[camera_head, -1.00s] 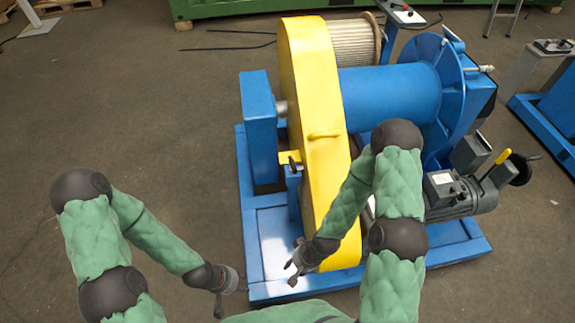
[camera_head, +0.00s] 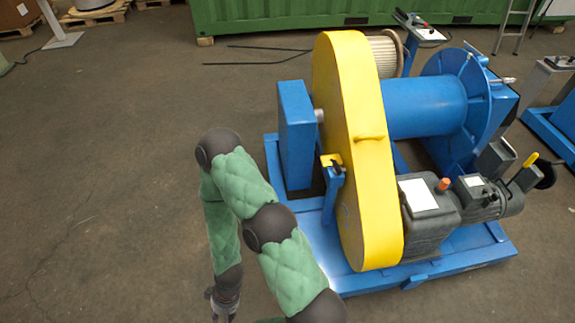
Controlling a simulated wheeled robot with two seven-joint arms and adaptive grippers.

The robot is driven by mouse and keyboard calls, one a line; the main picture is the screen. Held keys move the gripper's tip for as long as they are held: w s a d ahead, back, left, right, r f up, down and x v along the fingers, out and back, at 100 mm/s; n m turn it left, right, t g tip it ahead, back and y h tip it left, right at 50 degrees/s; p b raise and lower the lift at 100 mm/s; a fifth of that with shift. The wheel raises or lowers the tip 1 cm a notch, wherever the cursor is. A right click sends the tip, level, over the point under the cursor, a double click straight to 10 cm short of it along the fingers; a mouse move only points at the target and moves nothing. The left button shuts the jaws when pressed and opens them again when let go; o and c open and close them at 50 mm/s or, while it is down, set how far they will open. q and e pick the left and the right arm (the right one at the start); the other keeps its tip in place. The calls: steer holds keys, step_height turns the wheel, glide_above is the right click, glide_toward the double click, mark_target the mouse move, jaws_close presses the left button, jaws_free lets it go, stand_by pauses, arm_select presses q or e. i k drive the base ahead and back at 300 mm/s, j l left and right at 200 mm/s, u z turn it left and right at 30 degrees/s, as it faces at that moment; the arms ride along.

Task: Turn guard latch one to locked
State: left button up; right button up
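The yellow guard (camera_head: 352,150) stands upright on the blue machine frame. A small latch-like fitting (camera_head: 334,163), a yellow tab with a dark piece, sits at the guard's left edge on top of a blue post (camera_head: 330,195). It is too small to tell its locked or unlocked position, and no number shows. One arm is in view, which I take as my right; its gripper (camera_head: 222,308) points down at the bottom edge, left of the machine and apart from it. Its fingers are partly cut off, so open or shut is unclear. My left gripper is not in view.
A blue drum (camera_head: 424,105) lies behind the guard. A grey gearbox (camera_head: 425,212) and a motor (camera_head: 492,202) are on its right, with a yellow-tipped lever (camera_head: 531,159) beyond. The blue base frame (camera_head: 440,277) edges the front. The floor left of the machine is clear.

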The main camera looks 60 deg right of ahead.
mark_target(337, 170)
steer(key=i+j+u, duration=0.35)
steer(key=i, duration=0.3)
steer(key=i+l+z, duration=0.1)
steer(key=i+z, duration=0.5)
steer(key=z, duration=0.15)
steer(key=i+z, duration=0.4)
steer(key=i+l+z, duration=0.15)
steer(key=i+z, duration=0.15)
steer(key=z, duration=0.2)
steer(key=i+z, duration=0.35)
steer(key=z, duration=0.15)
steer(key=i+j+z, duration=0.15)
steer(key=i+z, duration=0.15)
steer(key=z, duration=0.15)
steer(key=i+j+z, duration=0.2)
steer(key=z, duration=0.3)
steer(key=i+l+z, duration=0.1)
steer(key=z, duration=0.35)
steer(key=i+z, duration=0.3)
steer(key=z, duration=0.15)
steer(key=i+j+z, duration=0.15)
steer(key=z, duration=0.3)
steer(key=i+j+z, duration=0.15)
steer(key=z, duration=0.25)
steer(key=i, duration=0.15)
